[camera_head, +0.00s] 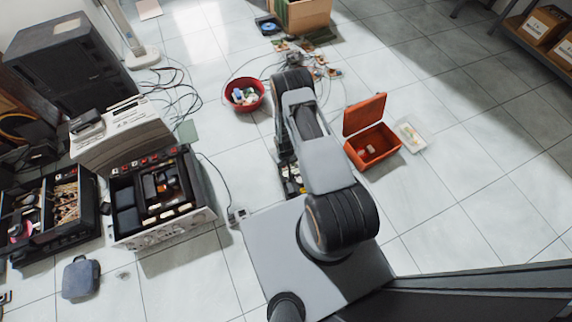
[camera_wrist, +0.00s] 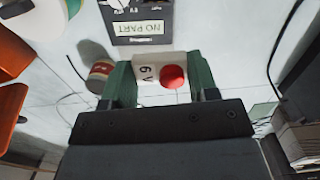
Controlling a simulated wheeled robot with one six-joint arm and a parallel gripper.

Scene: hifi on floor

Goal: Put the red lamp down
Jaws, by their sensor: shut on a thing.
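The red lamp (camera_wrist: 173,77) is a red dome on a cream block marked "6V". In the wrist view it sits between the two green fingers of my gripper (camera_wrist: 159,82), which are shut on the block's sides. In the head view my arm hides the lamp and the fingertips. I cannot tell how high the lamp is above the floor.
In the wrist view a dark thing labelled "NO PART" (camera_wrist: 144,27) lies just beyond the lamp, and a small cylinder (camera_wrist: 101,75) stands left. The head view shows a red bowl (camera_head: 244,94), an open orange box (camera_head: 373,143) and an open black case (camera_head: 158,196).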

